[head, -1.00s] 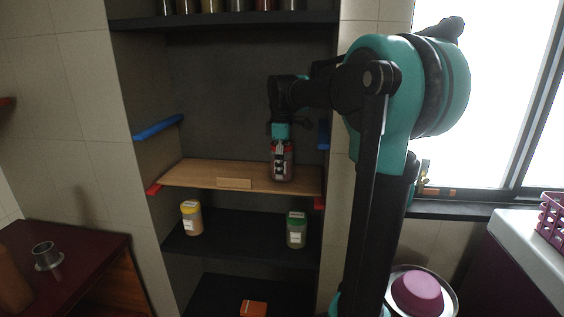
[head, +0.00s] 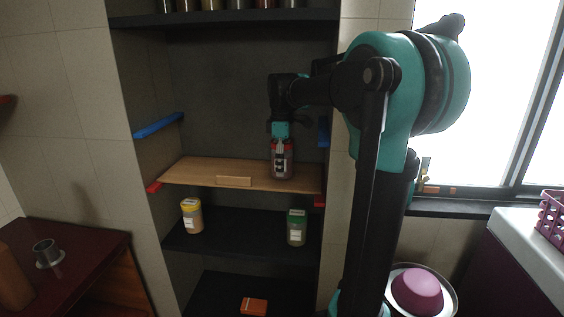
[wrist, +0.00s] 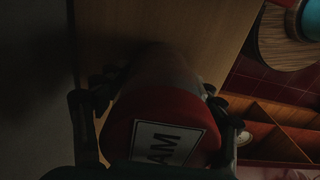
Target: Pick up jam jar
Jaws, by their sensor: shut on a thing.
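The jam jar (head: 282,171) has a red lid and stands upright at the right part of the wooden shelf board (head: 205,173). In the wrist view its red lid (wrist: 165,125) carries a white label with "AM" readable. My gripper (head: 281,150) comes down from above and is shut on the jar, with one finger on each side of it in the wrist view (wrist: 160,115). The jar's base looks on or very near the board; I cannot tell if there is a gap.
A yellow-lidded jar (head: 191,216) and a green-lidded jar (head: 297,227) stand on the dark shelf below. An orange box (head: 254,306) lies lower. Blue brackets (head: 158,126) sit above the board's ends. The board's left and middle are mostly clear.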

